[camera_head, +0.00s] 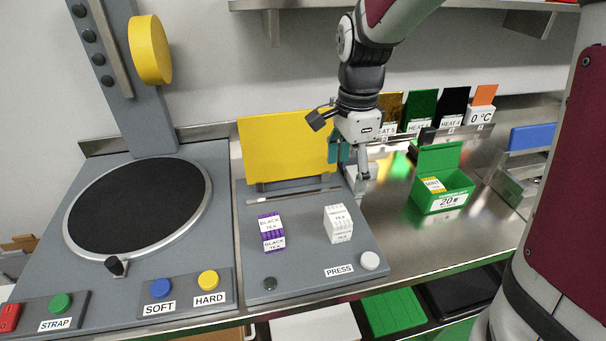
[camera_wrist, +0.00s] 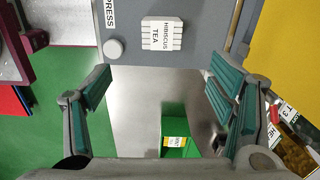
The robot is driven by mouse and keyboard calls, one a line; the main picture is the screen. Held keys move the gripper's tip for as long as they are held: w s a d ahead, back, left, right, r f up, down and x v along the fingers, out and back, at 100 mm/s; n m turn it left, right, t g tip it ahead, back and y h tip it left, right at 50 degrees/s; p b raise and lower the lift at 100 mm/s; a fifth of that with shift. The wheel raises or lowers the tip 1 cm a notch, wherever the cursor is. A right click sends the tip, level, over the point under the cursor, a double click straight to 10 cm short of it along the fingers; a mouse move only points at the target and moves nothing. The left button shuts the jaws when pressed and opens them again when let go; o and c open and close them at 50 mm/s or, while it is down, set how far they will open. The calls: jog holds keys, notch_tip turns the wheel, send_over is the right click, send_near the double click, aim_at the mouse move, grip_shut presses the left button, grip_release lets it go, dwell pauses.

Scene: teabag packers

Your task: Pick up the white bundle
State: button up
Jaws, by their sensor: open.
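The white bundle (camera_head: 339,224), a small stack of white tea packs, stands on the grey press plate to the right of a purple bundle. In the wrist view the white bundle (camera_wrist: 162,31) is at the top centre, and its label reads HIBISCUS TEA. My gripper (camera_head: 350,165) is above and behind the white bundle in the head view, near the right edge of the yellow plate. In the wrist view my gripper (camera_wrist: 160,95) has its teal-padded fingers wide apart, with nothing between them. The bundle is beyond the fingertips and not touched.
The purple BLACK TEA bundle (camera_head: 271,232) stands left of the white one. The upright yellow plate (camera_head: 285,145) rises behind them. A green open box (camera_head: 446,190) stands on the metal counter to the right. The PRESS button (camera_head: 370,260) is at the plate's front right.

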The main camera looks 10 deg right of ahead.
aim_at(339, 214)
notch_tip(339, 214, down, 9)
jog(key=shift+a+r, duration=0.1)
jog(key=shift+a, duration=0.05)
jog(key=shift+w+a+f, duration=0.1)
jog(key=shift+f, duration=1.25)
jog(key=shift+a+f, duration=0.1)
jog(key=shift+f, duration=1.2)
jog(key=c, duration=1.1)
